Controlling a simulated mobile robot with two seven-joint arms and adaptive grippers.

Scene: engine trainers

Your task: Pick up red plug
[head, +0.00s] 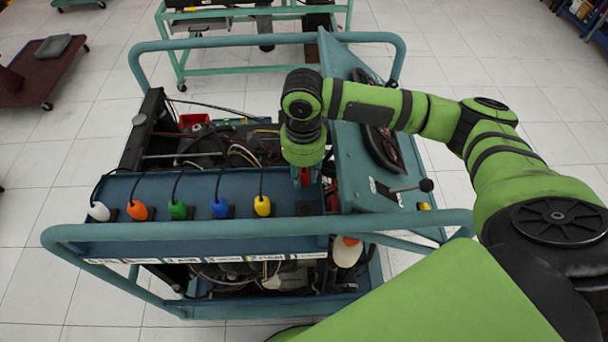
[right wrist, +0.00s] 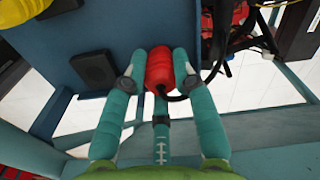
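The red plug (right wrist: 160,70) sits between the two teal fingers of my right gripper (right wrist: 159,66) in the right wrist view. The fingers appear to touch it on both sides, and its black cord runs off to the right. In the head view my right gripper (head: 303,177) points down at the right end of the blue panel (head: 200,190). Only a little red shows between its fingers there. Whether the plug touches the panel is hidden. My left gripper is out of view.
White (head: 98,211), orange (head: 137,210), green (head: 178,209), blue (head: 220,207) and yellow (head: 262,206) plugs stand in a row left of my gripper. A teal rail (head: 200,231) runs in front. A sloped console (head: 375,165) with a lever is close on the right.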

